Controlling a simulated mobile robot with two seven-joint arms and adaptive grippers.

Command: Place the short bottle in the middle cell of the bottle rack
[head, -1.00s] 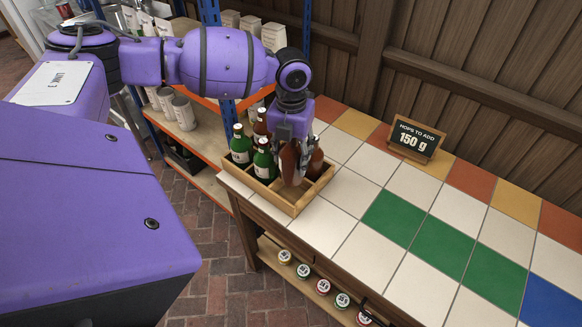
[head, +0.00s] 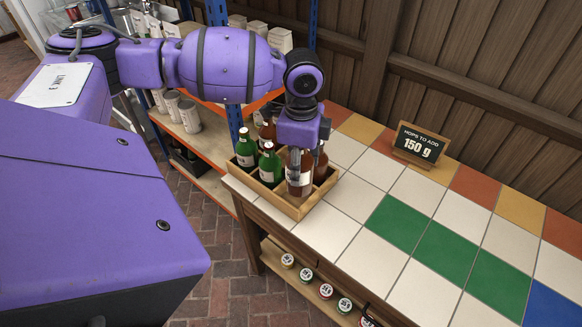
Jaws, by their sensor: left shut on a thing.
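The wooden bottle rack (head: 297,211) stands on the near left corner of the tiled counter. My left gripper (head: 302,162) points down over its near right part and is shut on a brown bottle (head: 299,178) with a pale label. The bottle looks about upright; its base is behind the rack's front wall, so I cannot tell whether it touches the floor or which cell it is over. Two green bottles (head: 246,152) (head: 270,167) stand in the rack to its left. A brown bottle (head: 267,131) stands behind them, and another brown bottle (head: 320,166) shows at the right.
The tiles (head: 372,262) right of the rack are clear. Jars (head: 325,291) sit on a shelf below. A shelving unit with a blue post (head: 236,122) stands behind the rack.

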